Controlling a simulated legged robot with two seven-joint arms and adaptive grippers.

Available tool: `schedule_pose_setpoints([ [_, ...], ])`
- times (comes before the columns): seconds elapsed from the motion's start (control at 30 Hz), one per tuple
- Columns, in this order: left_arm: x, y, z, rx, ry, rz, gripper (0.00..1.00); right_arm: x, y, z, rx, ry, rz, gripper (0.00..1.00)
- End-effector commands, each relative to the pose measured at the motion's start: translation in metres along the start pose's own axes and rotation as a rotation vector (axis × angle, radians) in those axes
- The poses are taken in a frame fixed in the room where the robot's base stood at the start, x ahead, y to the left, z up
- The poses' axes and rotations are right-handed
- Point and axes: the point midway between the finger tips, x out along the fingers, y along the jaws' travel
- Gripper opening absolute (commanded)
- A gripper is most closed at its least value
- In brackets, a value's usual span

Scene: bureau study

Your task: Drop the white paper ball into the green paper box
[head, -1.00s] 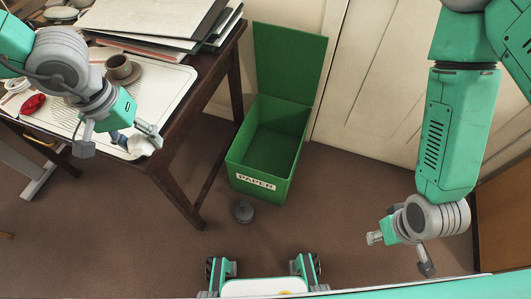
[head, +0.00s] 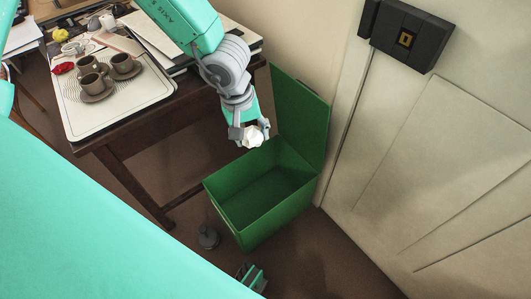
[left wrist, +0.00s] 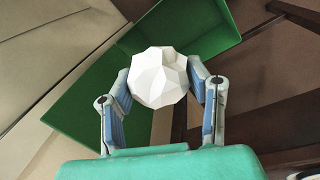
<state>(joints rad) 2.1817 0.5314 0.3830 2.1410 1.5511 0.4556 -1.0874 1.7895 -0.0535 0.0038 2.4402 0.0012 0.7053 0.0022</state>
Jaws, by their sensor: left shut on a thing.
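The white paper ball (head: 253,136) is held between the fingers of my left gripper (head: 249,134), which is shut on it. In the head view they are at the back left rim of the green paper box (head: 225,218), apparently above it. The box stands on the floor with its lid raised and its inside looks empty. In the left wrist view the faceted ball (left wrist: 158,77) sits between the two fingertips, with the green box (left wrist: 195,28) behind it.
A dark wooden desk (head: 140,136) stands left of the box, with a white tray (head: 90,120) of brown cups and saucers. A dark round object (head: 208,238) lies on the floor by the box. A pale door (head: 440,170) with a black lock is at the right.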

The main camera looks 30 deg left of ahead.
Motion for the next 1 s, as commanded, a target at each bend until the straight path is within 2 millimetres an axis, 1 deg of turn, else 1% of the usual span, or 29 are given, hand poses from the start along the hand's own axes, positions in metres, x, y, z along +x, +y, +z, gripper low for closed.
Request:
schedule_pose_setpoints([
  [0.03,0.011,-0.003,-0.005,-0.083,0.016,-0.004,0.35,0.005,-0.001,0.001,-0.002,-0.001,-0.001,0.52],
  [0.1,0.023,-0.004,-0.011,-0.217,0.039,-0.004,0.35,0.009,-0.001,0.001,-0.002,-0.001,-0.001,0.52],
  [0.37,0.063,-0.001,-0.027,-0.698,0.133,-0.011,0.35,0.022,-0.001,0.002,-0.003,-0.002,-0.002,0.52],
  [0.57,0.093,-0.002,-0.040,-1.065,0.201,-0.010,0.35,0.032,-0.001,0.002,-0.002,-0.001,-0.001,0.52],
  [0.77,0.141,-0.012,-0.064,-1.603,0.279,-0.004,0.35,0.048,-0.001,0.003,-0.001,-0.001,-0.001,0.52],
  [0.87,0.171,-0.018,-0.077,-1.938,0.329,-0.002,0.35,0.059,-0.001,0.004,-0.001,-0.001,-0.001,0.52],
  [0.9,0.185,-0.021,-0.083,-2.085,0.352,-0.002,0.36,0.063,-0.001,0.004,-0.001,-0.001,-0.001,0.52],
  [1.0,0.211,-0.024,-0.093,-2.405,0.405,0.000,0.36,0.072,-0.001,0.004,-0.002,-0.001,-0.001,0.52],
])
